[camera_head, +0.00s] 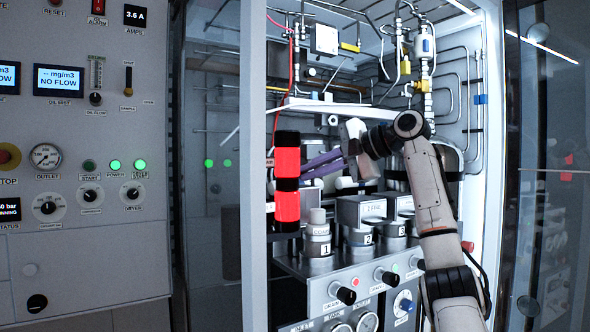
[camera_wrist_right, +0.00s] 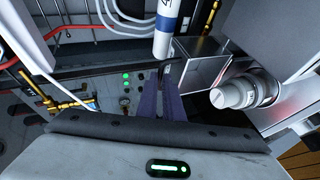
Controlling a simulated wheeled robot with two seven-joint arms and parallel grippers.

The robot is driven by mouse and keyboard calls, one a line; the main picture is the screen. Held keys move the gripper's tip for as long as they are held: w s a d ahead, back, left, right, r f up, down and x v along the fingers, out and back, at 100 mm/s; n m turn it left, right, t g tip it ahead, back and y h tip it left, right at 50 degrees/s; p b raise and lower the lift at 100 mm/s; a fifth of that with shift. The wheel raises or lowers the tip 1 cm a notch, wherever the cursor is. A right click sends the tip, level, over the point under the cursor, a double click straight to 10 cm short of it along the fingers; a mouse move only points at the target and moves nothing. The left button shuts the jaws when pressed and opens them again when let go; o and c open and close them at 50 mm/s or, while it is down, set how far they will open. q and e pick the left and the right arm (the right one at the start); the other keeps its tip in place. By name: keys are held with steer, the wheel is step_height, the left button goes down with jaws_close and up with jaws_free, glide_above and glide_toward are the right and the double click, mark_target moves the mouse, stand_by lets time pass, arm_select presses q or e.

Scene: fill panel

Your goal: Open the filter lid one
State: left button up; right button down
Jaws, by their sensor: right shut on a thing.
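Filter one (camera_head: 318,241), a grey cylinder marked "1" with a pale cap (camera_head: 317,216), stands upright at the left of the filter row. My right gripper (camera_head: 306,170) has purple fingers reaching left, above and apart from this filter. Its fingertips end at or behind a red and black upright piece (camera_head: 287,160). In the right wrist view the gripper (camera_wrist_right: 168,76) has its fingers close together beside a small dark part. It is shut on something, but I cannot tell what. A white cylinder with a blue band (camera_wrist_right: 165,32) is just past the tips. My left gripper is not in view.
Filters two (camera_head: 360,240) and three (camera_head: 395,236) stand to the right, with grey box-like tops. Pipes and valves fill the cabinet's back. The cabinet's left frame post (camera_head: 254,120) is close to the red and black piece. Knobs and gauges are below the filters.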

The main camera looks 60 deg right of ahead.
steer(key=shift+s+r, duration=0.2)
steer(key=shift+r, duration=0.75)
steer(key=c, duration=1.9)
jaws_free()
steer(key=shift+c, duration=0.2)
steer(key=shift+o, duration=0.2)
steer(key=shift+s+a+r, duration=0.1)
steer(key=shift+a+r, duration=0.05)
steer(key=shift+f, duration=0.2)
steer(key=b+v, duration=0.1)
steer(key=v, duration=0.8)
steer(key=shift+s, duration=0.5)
